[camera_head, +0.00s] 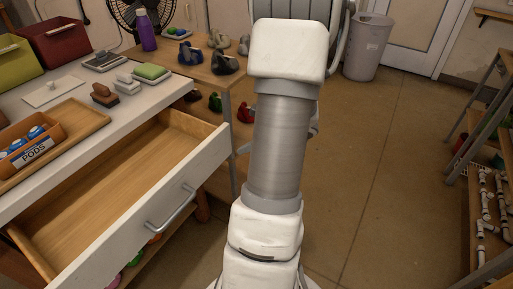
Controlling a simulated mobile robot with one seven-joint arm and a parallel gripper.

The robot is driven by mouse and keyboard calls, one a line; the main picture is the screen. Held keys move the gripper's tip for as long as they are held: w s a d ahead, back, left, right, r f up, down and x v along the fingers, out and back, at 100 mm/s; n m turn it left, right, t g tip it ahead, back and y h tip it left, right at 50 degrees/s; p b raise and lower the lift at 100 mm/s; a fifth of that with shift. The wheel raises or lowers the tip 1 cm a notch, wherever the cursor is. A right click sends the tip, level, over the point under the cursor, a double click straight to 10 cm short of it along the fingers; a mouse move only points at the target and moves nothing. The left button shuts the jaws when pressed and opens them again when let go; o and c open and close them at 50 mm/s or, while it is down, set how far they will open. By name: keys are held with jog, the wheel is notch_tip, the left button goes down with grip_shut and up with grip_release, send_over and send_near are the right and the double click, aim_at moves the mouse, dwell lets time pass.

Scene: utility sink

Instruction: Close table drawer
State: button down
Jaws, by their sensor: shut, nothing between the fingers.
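The table drawer (120,178) is pulled far out of the white-topped table (165,87). Its bare wooden inside looks empty. Its white front (134,222) faces my arm and carries a metal bar handle (172,209). My arm rises through the middle of the view, to the right of the drawer front. My gripper does not show; the arm links may hide it.
On the tabletop are a wooden tray (91,121) with an orange pods box (42,146), a green sponge (151,72) and brushes. A wooden shelf unit (214,77) stands behind. Floor (385,170) is open to the right, before a metal rack (478,150).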

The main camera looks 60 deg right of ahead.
aim_at(227, 145)
jog(key=shift+w+a+r, duration=0.15)
jog(key=shift+w, duration=1.75)
jog(key=shift+w, duration=0.3)
jog(key=w+p, duration=0.1)
jog(key=w, duration=0.7)
jog(key=w+a+p, duration=0.1)
jog(key=w+p, duration=0.1)
jog(key=w, duration=0.6)
jog(key=w+a+p, duration=0.1)
jog(key=w, duration=0.7)
jog(key=shift+w, duration=0.4)
jog(key=shift+w+r, duration=0.1)
jog(key=shift+a+r, duration=0.1)
